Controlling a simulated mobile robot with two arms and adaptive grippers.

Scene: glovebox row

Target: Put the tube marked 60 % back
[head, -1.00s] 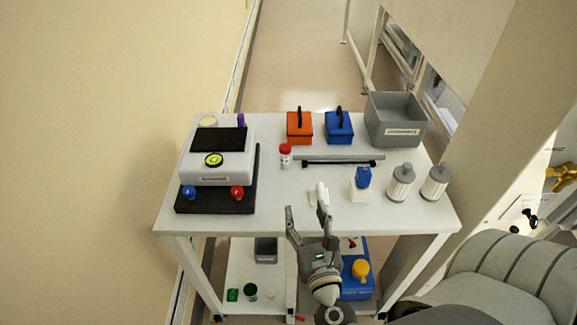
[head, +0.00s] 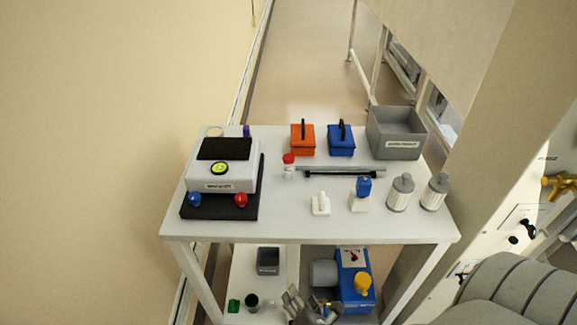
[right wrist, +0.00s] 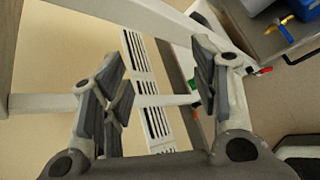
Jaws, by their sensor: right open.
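No marking reading 60 % is legible in these views. A small purple upright object (head: 246,131) stands behind the white instrument. A white holder (head: 320,204) sits near the middle front, seemingly empty. My right gripper (head: 309,304) is below the table's front edge, in front of the lower shelf. Its fingers are spread and empty in the right wrist view (right wrist: 160,90). My left gripper is not in view.
The white instrument (head: 222,178) stands on a black base at left. Orange (head: 303,139) and blue (head: 341,140) boxes and a grey bin (head: 396,133) line the back. Two white canisters with grey lids stand at right. The lower shelf holds a blue-yellow device (head: 354,278).

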